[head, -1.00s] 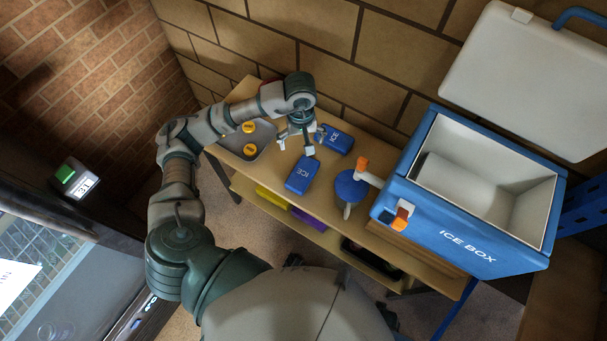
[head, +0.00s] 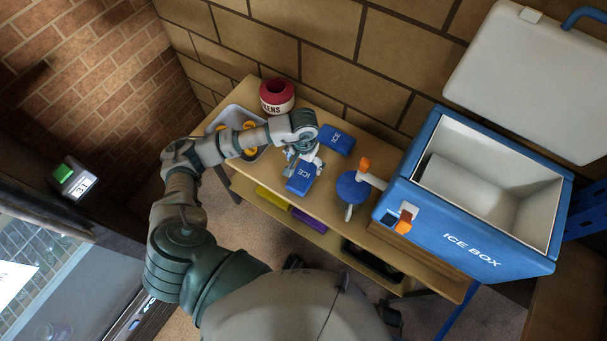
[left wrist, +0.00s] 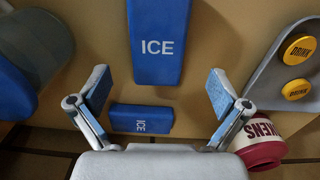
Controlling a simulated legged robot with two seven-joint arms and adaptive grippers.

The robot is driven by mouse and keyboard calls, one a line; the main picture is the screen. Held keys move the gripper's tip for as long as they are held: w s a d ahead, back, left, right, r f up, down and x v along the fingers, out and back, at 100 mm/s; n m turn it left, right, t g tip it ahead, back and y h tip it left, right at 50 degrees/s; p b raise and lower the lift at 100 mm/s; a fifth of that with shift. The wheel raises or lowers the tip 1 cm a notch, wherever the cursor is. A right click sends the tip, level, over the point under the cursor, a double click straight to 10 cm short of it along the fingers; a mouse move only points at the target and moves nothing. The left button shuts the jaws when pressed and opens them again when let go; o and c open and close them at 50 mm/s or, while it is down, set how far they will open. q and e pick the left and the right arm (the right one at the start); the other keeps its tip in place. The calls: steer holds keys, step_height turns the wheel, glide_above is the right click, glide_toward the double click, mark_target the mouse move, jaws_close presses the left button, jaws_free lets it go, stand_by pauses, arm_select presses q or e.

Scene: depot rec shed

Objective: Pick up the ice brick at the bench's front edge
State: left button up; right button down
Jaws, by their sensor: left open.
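The ice brick at the bench's front edge (head: 299,181) is a flat blue block lettered ICE. It also fills the top middle of the left wrist view (left wrist: 158,45). A second blue ice brick (head: 337,139) lies behind it near the wall, and shows smaller in the left wrist view (left wrist: 141,119). My left gripper (head: 304,161) is over the front brick's rear part, hiding some of it. In the left wrist view its two fingers (left wrist: 159,88) are spread, with nothing held between them. My right gripper is not in view.
A grey tray (head: 233,110) with yellow DRINK discs and a red-and-white tin (head: 277,96) stand left. A brick wall (head: 330,50) runs behind the bench.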

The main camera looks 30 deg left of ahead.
mark_target(304, 174)
arm_select(q)
steer(key=shift+s+d+f, duration=0.1)
steer(key=shift+s+f, duration=0.05)
steer(key=shift+f, duration=1.25)
steer(key=shift+s+d+f, duration=0.1)
steer(key=shift+f, duration=1.25)
steer(key=shift+a, duration=0.1)
steer(key=c, duration=1.4)
